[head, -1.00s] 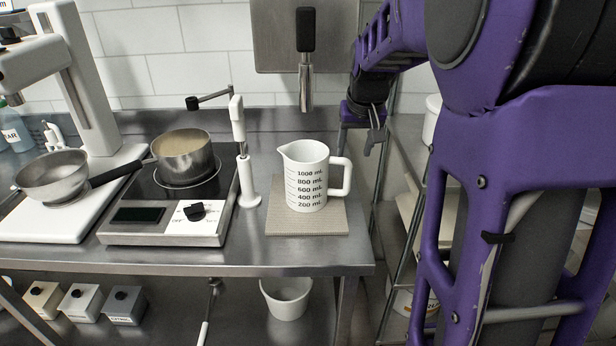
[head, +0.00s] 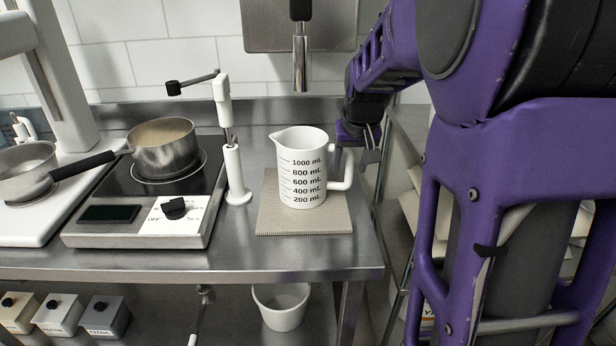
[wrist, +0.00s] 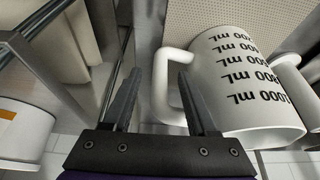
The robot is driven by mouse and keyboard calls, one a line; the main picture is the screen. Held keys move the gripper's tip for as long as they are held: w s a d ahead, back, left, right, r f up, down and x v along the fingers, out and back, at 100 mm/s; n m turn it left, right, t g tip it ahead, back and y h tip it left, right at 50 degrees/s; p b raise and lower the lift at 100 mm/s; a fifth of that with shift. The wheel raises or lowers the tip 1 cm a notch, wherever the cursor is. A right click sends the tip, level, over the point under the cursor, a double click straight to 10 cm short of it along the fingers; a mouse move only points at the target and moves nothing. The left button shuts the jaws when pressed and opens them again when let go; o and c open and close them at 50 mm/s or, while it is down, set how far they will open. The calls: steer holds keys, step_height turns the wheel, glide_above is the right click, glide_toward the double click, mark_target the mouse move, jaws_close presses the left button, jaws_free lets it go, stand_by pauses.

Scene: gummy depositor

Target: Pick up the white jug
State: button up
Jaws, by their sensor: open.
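The white jug (head: 302,168) stands upright on a square beige mat (head: 290,222) near the right end of the steel counter. It has black millilitre marks, a spout at the left and a handle at the right. My gripper (head: 358,165) is at the handle side of the jug. In the wrist view the jug (wrist: 240,80) lies at the right, and my gripper (wrist: 155,95) is open, its two fingers on either side of part of the handle (wrist: 163,90). I cannot tell whether either finger touches it.
A white stand (head: 235,175) is left of the jug, beside a hot plate (head: 150,205) with a steel pot (head: 163,147). A steel pan (head: 25,170) sits further left. A steel dispenser (head: 300,50) hangs behind. A white bucket (head: 281,305) is below the counter.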

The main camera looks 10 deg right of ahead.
steer(key=shift+c, duration=0.2)
jaws_close()
stand_by(1.3)
